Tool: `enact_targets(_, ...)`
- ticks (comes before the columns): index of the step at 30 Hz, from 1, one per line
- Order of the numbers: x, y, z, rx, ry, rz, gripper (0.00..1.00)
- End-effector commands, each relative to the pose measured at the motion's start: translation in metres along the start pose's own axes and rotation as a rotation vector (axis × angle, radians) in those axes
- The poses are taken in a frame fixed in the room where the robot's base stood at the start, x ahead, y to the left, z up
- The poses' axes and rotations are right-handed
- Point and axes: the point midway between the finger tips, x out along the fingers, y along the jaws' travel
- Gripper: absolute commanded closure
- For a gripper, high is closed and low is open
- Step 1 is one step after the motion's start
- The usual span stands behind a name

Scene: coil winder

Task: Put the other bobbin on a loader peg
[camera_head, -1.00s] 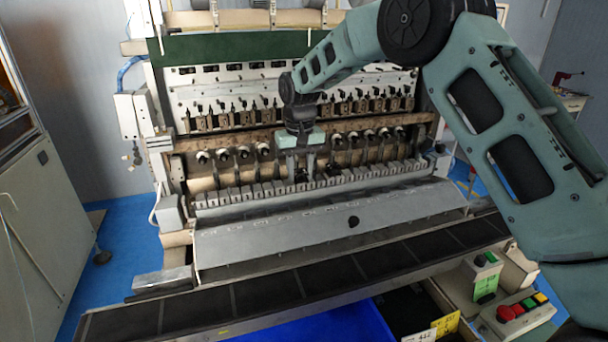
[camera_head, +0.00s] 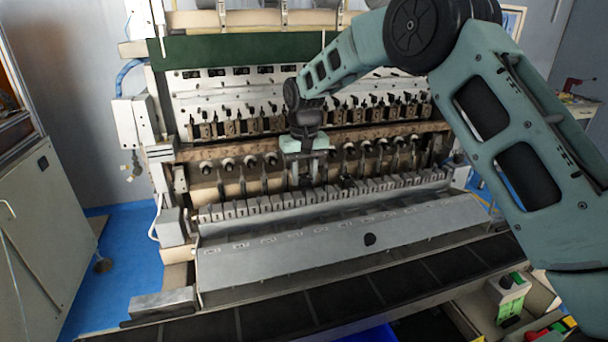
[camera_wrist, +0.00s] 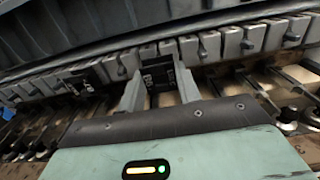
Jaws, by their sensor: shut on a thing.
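My gripper (camera_wrist: 160,88) is shut on a black bobbin (camera_wrist: 158,72) with white marks, held between its two grey fingers in the wrist view. In the head view my gripper (camera_head: 305,176) points down just behind the row of grey loader blocks (camera_head: 250,207) at the winder's middle. The bobbin is too small and dark to make out clearly there. In the wrist view the loader blocks (camera_wrist: 228,42) carry short pegs and run just beyond the fingertips. A second black piece with white marks, likely the first bobbin (camera_wrist: 84,80), sits at the row to the left. I cannot tell whether the held bobbin touches a peg.
A row of spindles (camera_head: 250,161) stands behind the loader, close to my gripper. A sloped grey cover (camera_head: 290,249) and a dark segmented ledge (camera_head: 270,321) lie in front. A control box with a green label (camera_head: 510,297) is at the lower right.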

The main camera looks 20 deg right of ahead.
Motion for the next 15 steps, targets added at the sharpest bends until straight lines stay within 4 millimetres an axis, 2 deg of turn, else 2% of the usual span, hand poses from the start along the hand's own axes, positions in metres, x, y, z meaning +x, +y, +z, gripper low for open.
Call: enact_targets(15, 0.0094, 0.0000, 0.0001, 0.000, -0.001, 0.000, 0.88)
